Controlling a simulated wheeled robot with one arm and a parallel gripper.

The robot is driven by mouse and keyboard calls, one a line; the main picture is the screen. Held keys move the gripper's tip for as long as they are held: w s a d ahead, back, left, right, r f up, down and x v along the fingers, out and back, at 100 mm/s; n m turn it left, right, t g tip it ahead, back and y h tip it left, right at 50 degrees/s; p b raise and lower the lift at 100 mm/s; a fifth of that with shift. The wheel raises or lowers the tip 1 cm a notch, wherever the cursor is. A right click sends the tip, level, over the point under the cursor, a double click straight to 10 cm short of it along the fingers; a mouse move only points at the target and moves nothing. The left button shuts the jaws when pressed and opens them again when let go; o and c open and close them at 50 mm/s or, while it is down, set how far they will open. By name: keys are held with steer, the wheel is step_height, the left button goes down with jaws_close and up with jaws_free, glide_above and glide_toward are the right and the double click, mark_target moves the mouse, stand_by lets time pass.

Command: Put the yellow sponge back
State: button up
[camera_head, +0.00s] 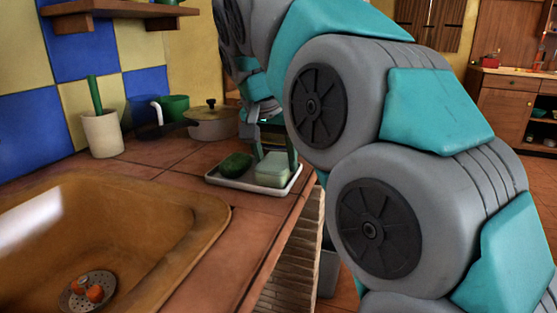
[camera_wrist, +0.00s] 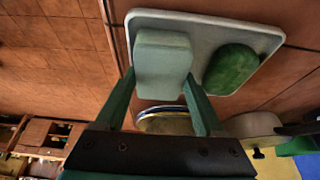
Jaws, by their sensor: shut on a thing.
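A pale greenish-white sponge block (camera_head: 273,170) is at the right end of a light grey tray (camera_head: 225,183) near the counter's edge. No clearly yellow sponge shows; this block looks pale green in both views. My gripper (camera_head: 273,148) comes down from above and is shut on the block, with a green finger on either side. In the wrist view the block (camera_wrist: 162,65) lies between the fingers (camera_wrist: 160,88), over the tray (camera_wrist: 205,20). I cannot tell whether it rests fully on the tray or hangs just above it. A dark green rounded pad (camera_head: 236,163) lies beside it.
A lidded pot (camera_head: 210,122) stands behind the tray. The counter ends right of the tray.

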mark_target(276, 160)
steer(key=shift+f, duration=0.15)
steer(key=o, duration=1.3)
steer(key=shift+v, duration=2.1)
steer(key=p+v, duration=0.1)
steer(key=v, duration=0.2)
steer(key=shift+r+p, duration=0.3)
steer(key=shift+r, duration=0.15)
steer(key=shift+f, duration=0.1)
